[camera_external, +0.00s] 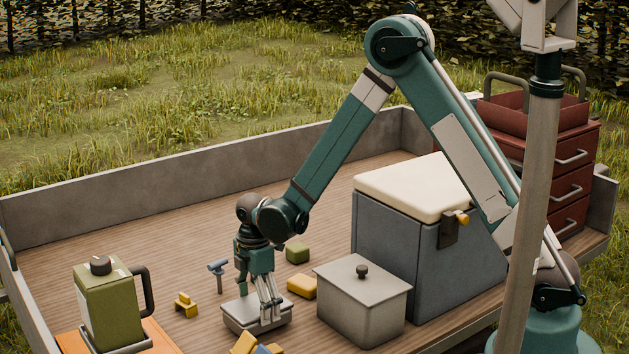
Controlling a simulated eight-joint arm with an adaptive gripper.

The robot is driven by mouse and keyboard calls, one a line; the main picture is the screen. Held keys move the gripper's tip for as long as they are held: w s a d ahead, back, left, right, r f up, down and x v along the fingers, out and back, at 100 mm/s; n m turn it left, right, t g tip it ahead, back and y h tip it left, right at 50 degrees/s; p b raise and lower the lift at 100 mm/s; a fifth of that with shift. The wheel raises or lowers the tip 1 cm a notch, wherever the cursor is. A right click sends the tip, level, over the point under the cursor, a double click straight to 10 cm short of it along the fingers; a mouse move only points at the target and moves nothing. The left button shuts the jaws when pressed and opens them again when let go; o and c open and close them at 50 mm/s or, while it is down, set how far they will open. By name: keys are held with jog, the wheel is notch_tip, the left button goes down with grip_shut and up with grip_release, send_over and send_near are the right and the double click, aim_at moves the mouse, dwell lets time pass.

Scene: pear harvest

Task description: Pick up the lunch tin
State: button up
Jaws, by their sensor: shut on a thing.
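The lunch tin looks to be the low, flat grey metal box (240,314) on the wooden trailer bed, front centre. My gripper (268,312) points straight down over its right part, with the fingers at the tin. The gripper is shut on the tin, which sits at or very near the bed; I cannot tell whether there is a gap beneath it. The fingers hide part of its lid and right side.
A grey lidded box (362,310) stands close on the right, before a blue-grey cooler (395,235). Yellow blocks (302,287), a green block (297,252) and a small blue stand (218,270) are nearby. A green canister (110,305) stands left. The bed's back left is clear.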

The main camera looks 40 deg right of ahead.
aim_at(257, 303)
notch_tip(257, 303, up, 9)
jog(key=shift+f+p, duration=0.1)
jog(key=shift+p, duration=0.9)
